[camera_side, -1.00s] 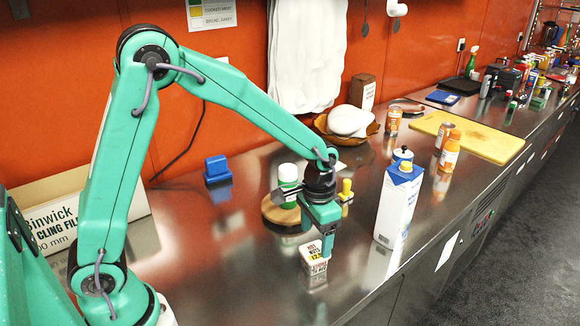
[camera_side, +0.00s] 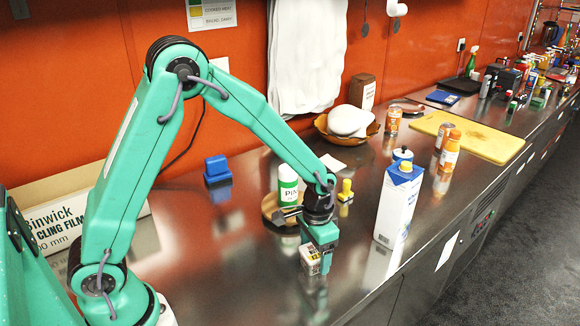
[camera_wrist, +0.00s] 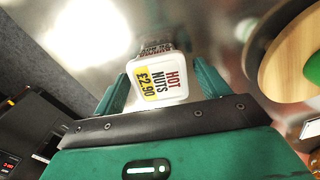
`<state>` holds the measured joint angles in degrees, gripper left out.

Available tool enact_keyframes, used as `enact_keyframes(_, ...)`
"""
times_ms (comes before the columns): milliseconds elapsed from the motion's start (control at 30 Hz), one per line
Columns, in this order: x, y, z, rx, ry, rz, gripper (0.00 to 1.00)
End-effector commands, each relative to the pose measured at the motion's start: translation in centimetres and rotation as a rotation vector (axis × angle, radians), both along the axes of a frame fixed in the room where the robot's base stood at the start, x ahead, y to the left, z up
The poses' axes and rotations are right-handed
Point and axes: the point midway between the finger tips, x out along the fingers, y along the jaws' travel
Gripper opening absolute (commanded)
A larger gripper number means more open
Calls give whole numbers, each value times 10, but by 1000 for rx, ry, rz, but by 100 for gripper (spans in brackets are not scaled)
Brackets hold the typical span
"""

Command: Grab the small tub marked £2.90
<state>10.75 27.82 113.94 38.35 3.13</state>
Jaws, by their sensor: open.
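The small tub (camera_side: 311,259) is white with a yellow and dark label and stands on the steel counter. In the wrist view the tub (camera_wrist: 160,79) shows its top, printed "HOT NUTS" with a yellow £2.90 patch. My gripper (camera_side: 322,258) is down at the tub in the side view and partly covers it. In the wrist view my gripper (camera_wrist: 158,85) is open, with one green finger on each side of the tub.
A round wooden board (camera_side: 270,208) with a green and white container (camera_side: 288,186) stands just behind my gripper. A yellow stamp-like object (camera_side: 346,190) is close by. A tall blue and white carton (camera_side: 398,203) stands to the right. The counter left of the tub is clear.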

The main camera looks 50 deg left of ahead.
Motion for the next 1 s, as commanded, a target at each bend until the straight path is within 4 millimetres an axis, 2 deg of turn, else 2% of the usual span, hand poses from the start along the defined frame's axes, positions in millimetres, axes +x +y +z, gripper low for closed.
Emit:
enact_keyframes(100,-1,0,-13,1,3,0,75)
enact_keyframes(233,0,0,-21,0,1,0,75)
enact_keyframes(767,0,0,-22,0,-1,0,75)
enact_keyframes(1000,0,0,-22,0,-1,0,30)
